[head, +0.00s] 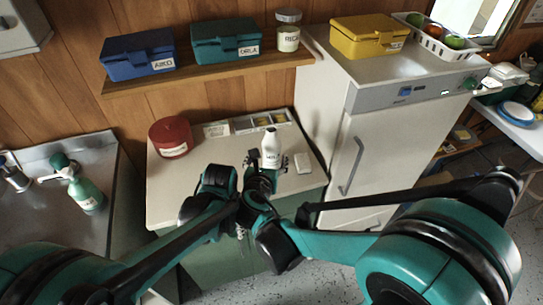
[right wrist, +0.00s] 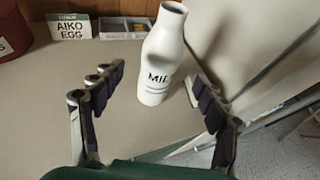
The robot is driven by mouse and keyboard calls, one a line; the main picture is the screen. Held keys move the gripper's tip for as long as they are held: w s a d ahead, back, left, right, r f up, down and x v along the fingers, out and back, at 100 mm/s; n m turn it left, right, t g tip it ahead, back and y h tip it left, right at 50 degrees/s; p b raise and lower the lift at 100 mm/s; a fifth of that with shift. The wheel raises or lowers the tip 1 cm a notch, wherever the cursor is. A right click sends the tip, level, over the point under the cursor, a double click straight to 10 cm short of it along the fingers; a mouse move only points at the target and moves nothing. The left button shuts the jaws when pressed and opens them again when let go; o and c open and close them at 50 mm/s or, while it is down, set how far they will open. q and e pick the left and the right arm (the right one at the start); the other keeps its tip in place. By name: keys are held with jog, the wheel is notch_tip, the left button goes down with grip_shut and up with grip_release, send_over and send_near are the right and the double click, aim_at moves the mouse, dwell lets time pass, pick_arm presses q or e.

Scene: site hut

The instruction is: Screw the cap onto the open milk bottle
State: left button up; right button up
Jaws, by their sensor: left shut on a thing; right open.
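The white milk bottle (head: 270,149) stands upright on the counter, with black lettering on its side. It also shows in the right wrist view (right wrist: 163,55), where no cap is seen on its neck. My right gripper (head: 268,162) is open at the bottle, and its two fingers (right wrist: 153,97) are apart on either side of the lower bottle, not closed on it. My left gripper (head: 241,230) is lower and nearer to me, by the counter's front edge. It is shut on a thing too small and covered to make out. I cannot pick out the cap.
A red tin (head: 169,138), a labelled card (head: 217,130) and a divided tray (head: 262,121) stand along the counter's back (head: 180,195). A small white flat thing (head: 303,167) lies right of the bottle. The fridge (head: 365,160) closes off the right side. My arms cross close together.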

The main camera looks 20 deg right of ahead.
aim_at(270, 151)
pick_arm(q)
jog(key=shift+f+b, duration=0.35)
jog(key=shift+f, duration=0.3)
pick_arm(e)
jog(key=x, duration=0.3)
jog(key=shift+s+f, duration=0.1)
jog(key=shift+w, duration=0.2)
pick_arm(q)
jog(key=shift+f+b, duration=0.8)
pick_arm(e)
jog(key=x, duration=0.5)
jog(key=shift+w+d, duration=0.15)
jog(key=shift+w, duration=0.05)
jog(key=shift+s, duration=0.1)
pick_arm(q)
jog(key=shift+r, duration=0.1)
pick_arm(e)
jog(key=c, duration=1.5)
jog(key=shift+r, duration=0.2)
jog(key=shift+c, duration=0.2)
